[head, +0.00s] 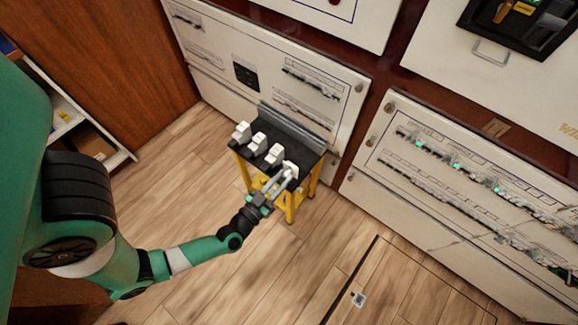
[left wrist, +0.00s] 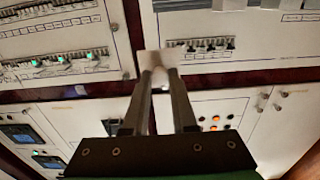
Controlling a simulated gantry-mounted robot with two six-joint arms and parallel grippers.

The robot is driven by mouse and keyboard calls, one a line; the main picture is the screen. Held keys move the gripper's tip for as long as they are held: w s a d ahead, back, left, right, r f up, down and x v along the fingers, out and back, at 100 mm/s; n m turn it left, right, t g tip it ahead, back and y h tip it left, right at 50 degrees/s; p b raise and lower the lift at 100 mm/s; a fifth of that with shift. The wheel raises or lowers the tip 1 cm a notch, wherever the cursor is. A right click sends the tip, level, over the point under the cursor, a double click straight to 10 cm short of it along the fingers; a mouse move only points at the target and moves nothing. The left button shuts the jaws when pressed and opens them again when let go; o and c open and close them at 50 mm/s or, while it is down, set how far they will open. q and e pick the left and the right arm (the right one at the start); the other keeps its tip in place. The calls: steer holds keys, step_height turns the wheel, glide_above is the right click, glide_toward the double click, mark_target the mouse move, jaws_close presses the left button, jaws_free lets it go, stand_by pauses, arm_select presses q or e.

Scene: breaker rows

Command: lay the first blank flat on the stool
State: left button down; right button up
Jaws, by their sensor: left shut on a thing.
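A small stool with a dark top (head: 302,153) and yellow legs stands before the white panels. My left gripper (head: 283,180) reaches in from the front and is shut on a small pale piece, seemingly the blank (head: 291,168), at the stool top's front right corner. In the left wrist view the fingers close on this plain whitish piece (left wrist: 156,62), and their tips partly cover it. I cannot tell whether it touches the stool top or is just above it. My right gripper is not in view.
Three white blocks with grey parts, the left (head: 242,132), middle (head: 258,143) and right (head: 275,155), stand in a row on the stool, close beside the held piece. A dark raised ledge (head: 296,122) runs along its back. White breaker panels (head: 460,190) rise behind and right.

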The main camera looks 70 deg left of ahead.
arm_select(q)
steer(key=w+a+f+b, duration=0.2)
steer(key=b, duration=0.1)
steer(key=w+a+f+b, duration=0.2)
steer(key=a+f+b, duration=0.1)
steer(key=w+a+f+b, duration=0.1)
steer(key=a+f+b, duration=0.1)
steer(key=b, duration=0.1)
steer(key=shift+w+a+f, duration=0.25)
steer(key=shift+w+f, duration=0.05)
steer(key=shift+w, duration=0.1)
steer(key=shift+w+a+f, duration=0.15)
steer(key=shift+a, duration=0.05)
steer(key=shift+w+a+f+b, duration=0.15)
steer(key=shift+f+b, duration=0.45)
steer(key=shift+f, duration=0.35)
steer(key=shift+w+a+f+b, duration=0.15)
steer(key=shift+f+b, duration=0.45)
steer(key=shift+f, duration=0.35)
steer(key=shift+f, duration=0.15)
steer(key=c, duration=1.2)
jaws_free()
steer(key=shift+f, duration=0.1)
steer(key=o, duration=0.5)
